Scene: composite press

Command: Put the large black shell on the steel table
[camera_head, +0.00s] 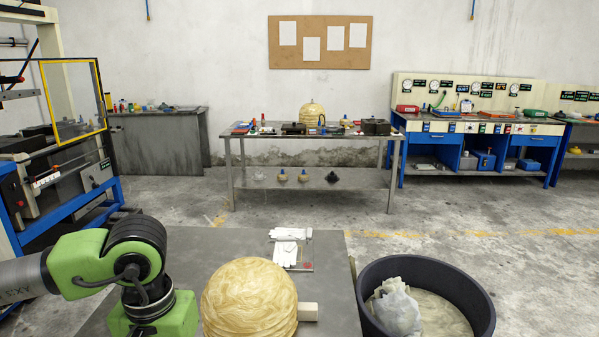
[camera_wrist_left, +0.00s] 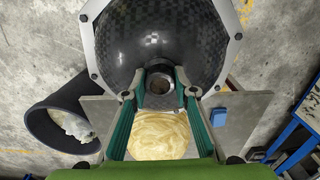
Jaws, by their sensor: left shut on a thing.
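The large black shell (camera_wrist_left: 155,35) shows in the left wrist view as a glossy, chequered dark dome with a pale bolted rim; its upper part is cut off by the picture edge. My left gripper (camera_wrist_left: 167,90) has its green-padded fingers shut on the shell's round neck. The shell and this gripper are out of the head view, where only my green left arm shows at lower left. A steel-legged table (camera_head: 290,133) stands at the back middle, its top crowded with small items. My right gripper is in neither view.
A grey table (camera_head: 330,300) in front carries a yellowish wound dome (camera_head: 248,300) and white gloves (camera_head: 287,252). A black tub (camera_head: 480,305) holding a plastic bag stands right of it. A blue-framed press (camera_head: 62,212) is at left. Open floor lies between the tables.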

